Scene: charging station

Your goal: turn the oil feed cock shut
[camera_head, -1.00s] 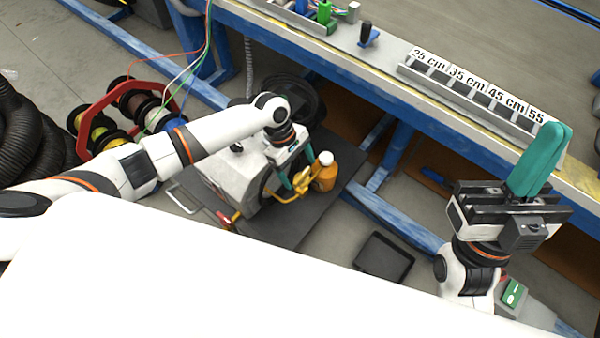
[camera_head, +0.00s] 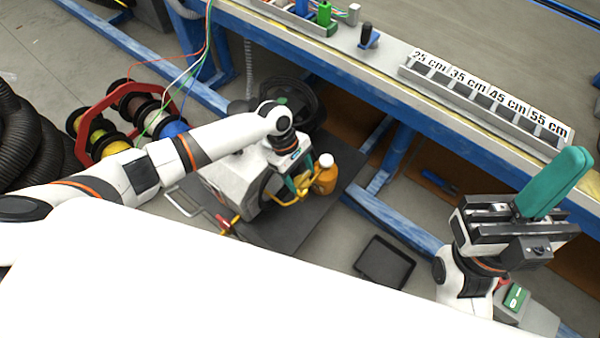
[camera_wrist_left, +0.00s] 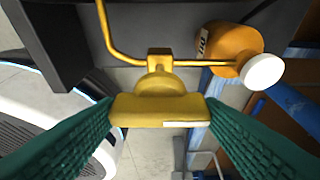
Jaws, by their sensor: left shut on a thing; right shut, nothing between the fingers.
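The oil feed cock is a yellow flat handle (camera_wrist_left: 158,108) on a yellow pipe, close up in the left wrist view. My left gripper (camera_wrist_left: 160,118) has its teal fingers shut on the handle, one on each side. In the head view, the left gripper (camera_head: 299,184) reaches down to the yellow fitting (camera_head: 285,201) beside the grey machine (camera_head: 228,183). Its arm and fingers hide part of the handle there. An orange bottle (camera_head: 325,179) with a white cap stands beside the fitting. My right gripper (camera_head: 552,184) is shut and empty, raised at the right.
The workbench (camera_head: 345,62) with blue legs runs behind, carrying a labelled length rack (camera_head: 480,98). A red reel stand (camera_head: 84,150) with cable spools is at the left. A black tray (camera_head: 385,262) lies on the floor.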

